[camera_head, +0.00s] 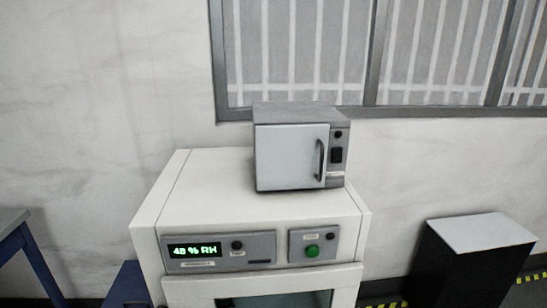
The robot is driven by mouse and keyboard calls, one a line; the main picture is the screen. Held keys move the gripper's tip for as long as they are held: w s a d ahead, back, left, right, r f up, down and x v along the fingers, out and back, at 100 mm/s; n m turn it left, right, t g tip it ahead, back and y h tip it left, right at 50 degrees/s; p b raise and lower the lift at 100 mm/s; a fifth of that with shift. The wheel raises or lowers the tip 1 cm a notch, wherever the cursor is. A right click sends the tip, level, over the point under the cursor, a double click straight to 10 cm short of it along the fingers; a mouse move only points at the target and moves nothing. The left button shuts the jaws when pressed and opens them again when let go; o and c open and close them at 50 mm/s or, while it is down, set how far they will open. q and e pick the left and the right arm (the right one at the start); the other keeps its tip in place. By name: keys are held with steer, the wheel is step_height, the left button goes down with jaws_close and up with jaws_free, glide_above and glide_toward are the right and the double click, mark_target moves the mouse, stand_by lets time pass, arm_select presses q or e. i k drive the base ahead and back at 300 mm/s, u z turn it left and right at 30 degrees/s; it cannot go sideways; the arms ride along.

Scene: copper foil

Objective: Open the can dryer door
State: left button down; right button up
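A small grey box-shaped appliance (300,145) stands on top of a white cabinet (205,195). Its light-grey front door (288,157) looks shut, with a dark vertical handle (321,160) near the door's right edge. A dark knob and a switch sit on the panel right of the handle. The white cabinet has a green-lit humidity display (194,249) and a green button (312,251). Below them is the top of a glazed front (275,300), cut off by the frame. I cannot tell which unit is the can dryer. Neither gripper is in view.
A blue-legged table (22,240) is at the left edge. A black box with a light top (475,235) stands right of the cabinet. A barred window (370,55) is in the wall behind. Yellow-black tape (385,301) marks the floor.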

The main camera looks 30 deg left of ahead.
mark_target(289, 156)
steer(key=u, duration=2.2)
steer(key=i, duration=0.1)
steer(key=z, duration=1)
